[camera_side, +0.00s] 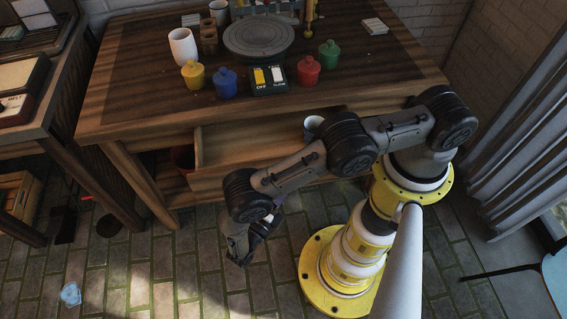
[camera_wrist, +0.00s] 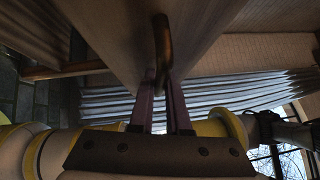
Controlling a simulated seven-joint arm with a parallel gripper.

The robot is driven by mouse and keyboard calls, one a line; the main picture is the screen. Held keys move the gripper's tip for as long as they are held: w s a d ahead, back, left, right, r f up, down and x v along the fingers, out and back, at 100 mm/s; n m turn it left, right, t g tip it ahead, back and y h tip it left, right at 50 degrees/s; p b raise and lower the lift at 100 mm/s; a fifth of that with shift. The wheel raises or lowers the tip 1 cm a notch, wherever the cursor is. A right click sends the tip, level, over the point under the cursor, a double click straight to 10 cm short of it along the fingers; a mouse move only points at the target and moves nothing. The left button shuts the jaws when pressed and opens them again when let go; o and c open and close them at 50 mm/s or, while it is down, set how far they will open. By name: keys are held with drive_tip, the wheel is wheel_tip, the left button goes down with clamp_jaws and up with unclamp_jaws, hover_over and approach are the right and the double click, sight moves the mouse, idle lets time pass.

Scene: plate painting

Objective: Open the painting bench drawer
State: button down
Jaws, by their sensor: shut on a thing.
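The painting bench (camera_side: 125,90) is a dark wooden table. Its drawer (camera_side: 215,183) is pulled partway out, with the pale inside showing in the side view. A small light cup (camera_side: 313,124) shows inside at the right, partly hidden by my arm. The drawer's dark bronze loop handle (camera_wrist: 162,45) shows in the wrist view, in front of the wooden drawer front (camera_wrist: 115,35). My gripper (camera_wrist: 161,105) is shut on the handle, with a finger on each side. In the side view the fingertips and handle are mostly hidden behind my arm.
On the bench top are a round turntable (camera_side: 259,35), a white cup (camera_side: 183,47), an on/off switch box (camera_side: 268,80) and several coloured paint pots (camera_side: 309,70). A reddish bucket (camera_side: 183,158) stands under the bench. The brick floor in front is mostly clear.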

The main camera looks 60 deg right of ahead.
drive_tip(key=s+a, duration=0.4)
drive_tip(key=shift+a, duration=0.2)
drive_tip(key=c, duration=0.9)
unclamp_jaws()
drive_tip(key=shift+s, duration=0.1)
drive_tip(key=shift+a+f, duration=0.15)
drive_tip(key=shift+a, duration=1.05)
drive_tip(key=shift+a+f, duration=0.2)
drive_tip(key=shift+a, duration=1)
drive_tip(key=shift+a+f, duration=0.15)
drive_tip(key=shift+a, duration=1.05)
drive_tip(key=shift+a, duration=0.1)
